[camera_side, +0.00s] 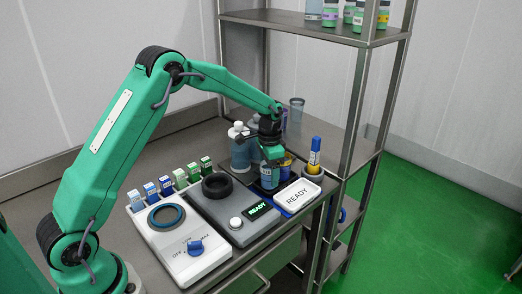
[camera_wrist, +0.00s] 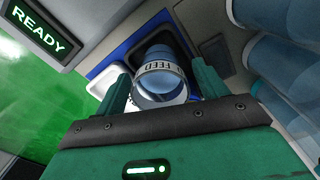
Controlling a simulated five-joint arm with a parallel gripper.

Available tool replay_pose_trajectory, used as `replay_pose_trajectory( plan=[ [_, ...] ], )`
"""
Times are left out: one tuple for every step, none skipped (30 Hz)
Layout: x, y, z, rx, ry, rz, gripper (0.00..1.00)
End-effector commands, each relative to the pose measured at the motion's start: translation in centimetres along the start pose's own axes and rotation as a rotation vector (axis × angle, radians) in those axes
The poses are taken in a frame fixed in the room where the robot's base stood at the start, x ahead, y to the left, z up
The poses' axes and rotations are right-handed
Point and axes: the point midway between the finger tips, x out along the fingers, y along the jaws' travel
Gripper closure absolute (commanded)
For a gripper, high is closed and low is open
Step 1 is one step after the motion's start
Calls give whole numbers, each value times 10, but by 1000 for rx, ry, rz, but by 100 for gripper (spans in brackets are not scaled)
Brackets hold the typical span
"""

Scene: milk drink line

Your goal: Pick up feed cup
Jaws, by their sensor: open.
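The feed cup (camera_wrist: 162,78) is a round, clear-blue cup with a pale band lettered FEED. In the wrist view it stands between the two green fingers of my gripper (camera_wrist: 161,84), one on each side. The gripper is open, and I cannot tell whether a finger touches the cup. In the side view my gripper (camera_side: 270,152) points down over the blue and black tray area, and the cup (camera_side: 270,175) shows just below it, partly hidden.
Bottles (camera_side: 240,150) stand close behind my gripper. A black ring (camera_side: 217,186) sits on the grey device; a white device (camera_side: 180,245) is nearer. A shelf post rises at right.

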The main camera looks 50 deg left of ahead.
Motion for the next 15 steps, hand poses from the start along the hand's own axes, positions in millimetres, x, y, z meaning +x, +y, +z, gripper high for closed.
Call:
replay_pose_trajectory(
  plan=[
    [5,0,0,0,-2,1,28],
    [6,0,1,0,-2,1,28],
    [8,0,1,0,-2,1,28],
    [8,0,0,0,-1,1,28],
    [9,0,0,0,-1,0,28],
    [9,0,0,0,0,0,28],
    [9,0,0,0,0,0,28],
    [9,0,0,0,0,0,28],
    [9,0,0,0,0,0,28],
    [9,0,0,0,0,0,28],
    [8,0,0,0,0,0,28],
    [8,0,0,0,0,0,28],
    [8,0,0,0,0,0,28],
    [8,0,0,0,0,0,28],
    [8,0,0,0,0,0,28]
  ],
)
